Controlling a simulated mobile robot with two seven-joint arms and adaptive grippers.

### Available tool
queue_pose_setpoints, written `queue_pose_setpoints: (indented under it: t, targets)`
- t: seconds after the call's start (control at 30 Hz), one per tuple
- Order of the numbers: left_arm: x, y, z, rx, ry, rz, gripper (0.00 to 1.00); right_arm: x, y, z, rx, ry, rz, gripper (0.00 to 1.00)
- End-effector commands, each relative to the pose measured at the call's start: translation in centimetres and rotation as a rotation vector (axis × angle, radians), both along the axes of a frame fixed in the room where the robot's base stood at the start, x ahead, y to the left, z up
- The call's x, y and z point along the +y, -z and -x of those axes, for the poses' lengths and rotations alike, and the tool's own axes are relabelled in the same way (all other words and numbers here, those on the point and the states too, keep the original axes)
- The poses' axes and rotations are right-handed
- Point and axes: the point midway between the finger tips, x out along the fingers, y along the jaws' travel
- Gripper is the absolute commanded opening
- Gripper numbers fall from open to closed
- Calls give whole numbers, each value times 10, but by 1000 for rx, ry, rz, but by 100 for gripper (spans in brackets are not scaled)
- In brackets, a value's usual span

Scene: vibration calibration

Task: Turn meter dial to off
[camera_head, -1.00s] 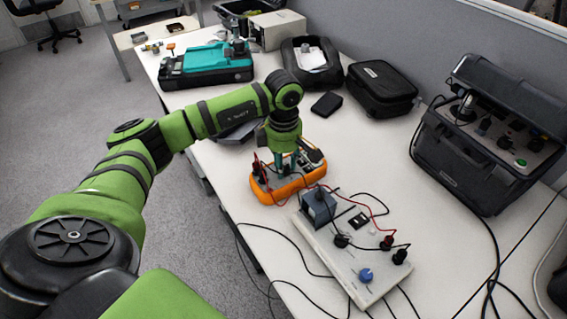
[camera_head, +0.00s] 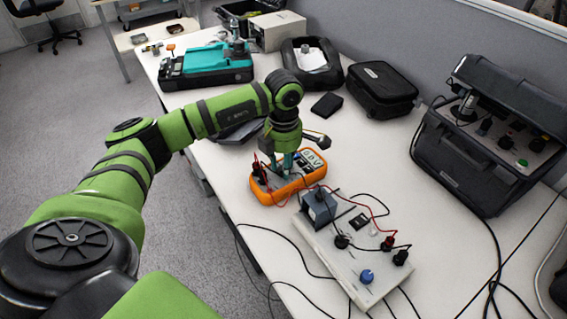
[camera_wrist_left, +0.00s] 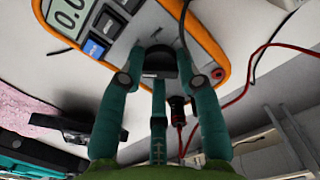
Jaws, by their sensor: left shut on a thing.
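The orange-edged multimeter (camera_head: 263,193) lies flat on the white table. Its lit display (camera_head: 311,160) shows in the head view, and part of the display and several buttons show in the left wrist view. My left gripper (camera_head: 284,166) points down over the middle of the meter. In the left wrist view, its teal fingers close around the dark meter dial (camera_wrist_left: 160,63) from several sides. The dial's pointer and the labels around it are hidden or too small to read. My right gripper is out of view.
Red and black leads plug into the meter's near end. A white test board (camera_head: 340,262) with a grey block (camera_head: 318,207) and a blue knob (camera_head: 366,276) stands close in front. A black pouch (camera_head: 381,88) and an open black case (camera_head: 470,165) stand right.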

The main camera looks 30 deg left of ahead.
Motion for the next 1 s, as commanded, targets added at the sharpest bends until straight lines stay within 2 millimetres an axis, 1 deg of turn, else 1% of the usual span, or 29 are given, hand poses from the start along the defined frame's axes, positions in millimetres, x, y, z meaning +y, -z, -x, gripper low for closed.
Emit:
queue_pose_setpoints:
  t: [0.3,0.33,0.37,0.4,0.67,0.77,0.87,1.0]
  targets:
    - [-1,1,1,3,1,2,2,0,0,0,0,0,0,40]
    - [-1,1,1,3,1,2,42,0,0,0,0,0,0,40]
    - [-1,1,1,3,1,2,54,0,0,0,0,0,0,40]
    - [-1,1,1,2,1,1,58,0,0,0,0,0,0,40]
    - [0,0,0,1,1,1,58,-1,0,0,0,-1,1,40]
    - [0,-3,0,-1,1,1,58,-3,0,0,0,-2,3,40]
    - [0,-14,-1,-3,0,0,58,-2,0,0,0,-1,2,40]
    - [0,-41,-1,-5,1,0,58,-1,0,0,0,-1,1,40]
